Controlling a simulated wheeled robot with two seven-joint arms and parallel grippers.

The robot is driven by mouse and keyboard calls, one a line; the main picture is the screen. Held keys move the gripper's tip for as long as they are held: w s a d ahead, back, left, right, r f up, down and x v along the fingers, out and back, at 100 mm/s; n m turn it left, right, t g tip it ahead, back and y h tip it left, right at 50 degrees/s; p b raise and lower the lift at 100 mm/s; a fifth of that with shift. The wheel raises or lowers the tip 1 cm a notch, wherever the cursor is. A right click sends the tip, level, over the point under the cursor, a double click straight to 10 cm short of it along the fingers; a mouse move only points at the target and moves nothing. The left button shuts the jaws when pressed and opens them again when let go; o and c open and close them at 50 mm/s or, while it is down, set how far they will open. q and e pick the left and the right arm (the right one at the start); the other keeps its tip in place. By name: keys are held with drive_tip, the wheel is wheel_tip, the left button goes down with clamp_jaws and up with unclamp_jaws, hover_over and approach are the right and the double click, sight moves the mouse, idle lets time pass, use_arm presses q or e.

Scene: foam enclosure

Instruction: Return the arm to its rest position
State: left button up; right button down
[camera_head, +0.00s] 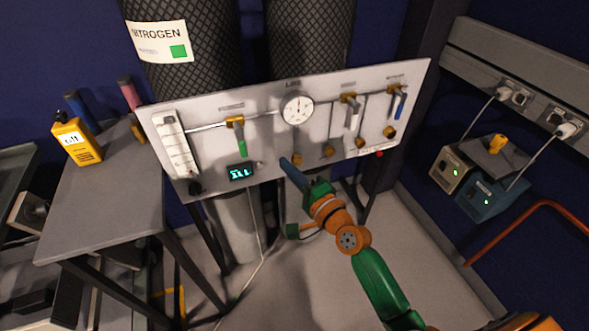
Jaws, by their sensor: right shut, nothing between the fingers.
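My right arm, green and orange, reaches in from the lower right. My right gripper (289,167) is shut and empty, a blue narrow tip in front of the lower edge of the grey gauge panel (270,148). I cannot tell whether the tip touches the panel. My left gripper is not in view.
The panel carries a round gauge (297,109), a green-handled valve (238,135), a blue-handled valve (398,103) and a small display (241,172). A grey table (105,200) with a yellow meter (77,142) stands left. Two boxes (490,196) sit right. Open floor lies below the panel.

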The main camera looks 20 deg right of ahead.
drive_tip(key=shift+v, duration=1.1)
drive_tip(key=shift+w+d, duration=0.1)
drive_tip(key=shift+d+f, duration=0.1)
